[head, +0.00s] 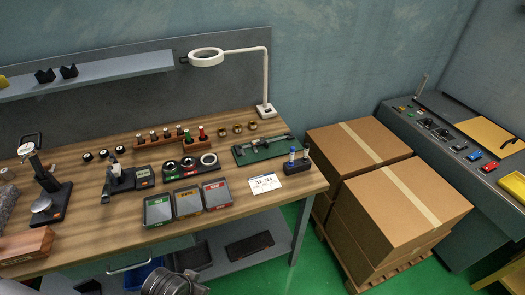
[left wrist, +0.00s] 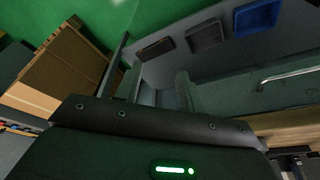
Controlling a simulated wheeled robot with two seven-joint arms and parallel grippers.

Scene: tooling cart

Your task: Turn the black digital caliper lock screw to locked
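A dark caliper-like tool with a slim bar (head: 268,146) lies on a green mat (head: 243,158) at the right back of the wooden bench in the head view. Its lock screw is too small to make out. My left gripper (left wrist: 158,88) shows in the left wrist view with its two fingers apart and nothing between them. It is away from the caliper, in front of the bench's lower shelf. The caliper does not show in the left wrist view. My right gripper is not in view.
The wooden bench (head: 85,234) also holds three small bins (head: 188,202), a white card (head: 265,183), a dark block with bottles (head: 297,165) and gauges. A ring lamp (head: 206,57) overhangs the back. Cardboard boxes (head: 400,205) stand at the right on a pallet.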

